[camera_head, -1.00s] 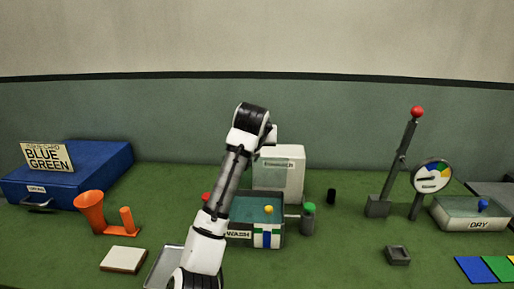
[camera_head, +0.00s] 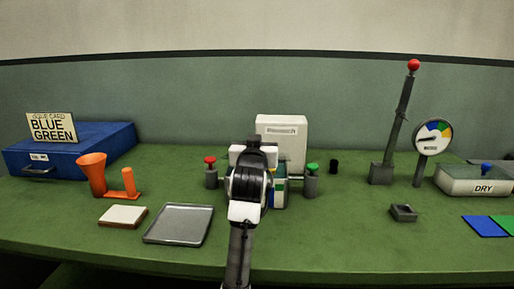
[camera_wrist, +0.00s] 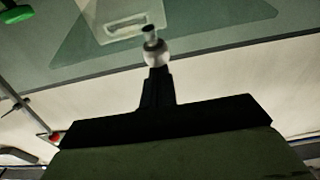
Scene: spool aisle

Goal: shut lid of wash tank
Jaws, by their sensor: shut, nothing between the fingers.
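The wash tank (camera_head: 281,195) stands at the middle of the bench in the head view. My arm covers most of it. Only its right part shows, with a striped blue, green and white front. I cannot make out its lid or how far it is open. My gripper (camera_wrist: 157,82) shows in the wrist view as a dark shape pointing up the picture, shut and empty. A pale ball with a grey stub lies at its tip; I cannot tell what it belongs to. In the head view my gripper is hidden behind my wrist.
A red-topped post (camera_head: 210,170) and a green-topped post (camera_head: 312,180) flank the tank. A white box (camera_head: 288,135) stands behind. A grey tray (camera_head: 180,224) lies front left. A tall lever (camera_head: 398,125) and dial (camera_head: 432,138) stand right.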

